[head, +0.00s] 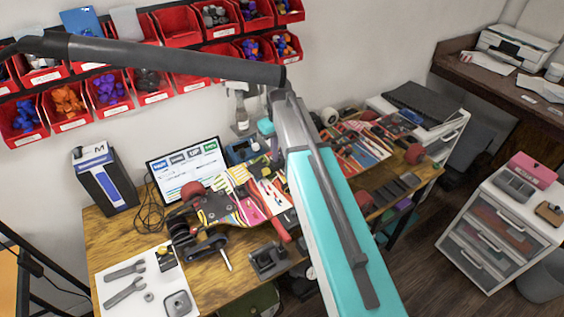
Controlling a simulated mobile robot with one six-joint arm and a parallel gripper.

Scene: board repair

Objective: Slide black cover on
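A colourfully patterned skateboard (235,200) with red wheels lies on the wooden workbench (105,235). A second patterned board (355,148) lies behind to the right, partly hidden by my arm. A flat dark panel (418,102) rests on a white drawer unit at the bench's right end. I cannot tell whether this panel or another dark part is the black cover. My teal upper arm rises from the bottom of the head view, and my black forearm runs left across the top to the left edge. My gripper is not visible.
Red bins (108,90) of small parts hang on the wall behind my forearm. A monitor (188,170) and a black-and-white box (105,182) stand at the bench's back left. A white mat (120,270) holds wrenches. A drawer cabinet (500,235) stands right, with floor between.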

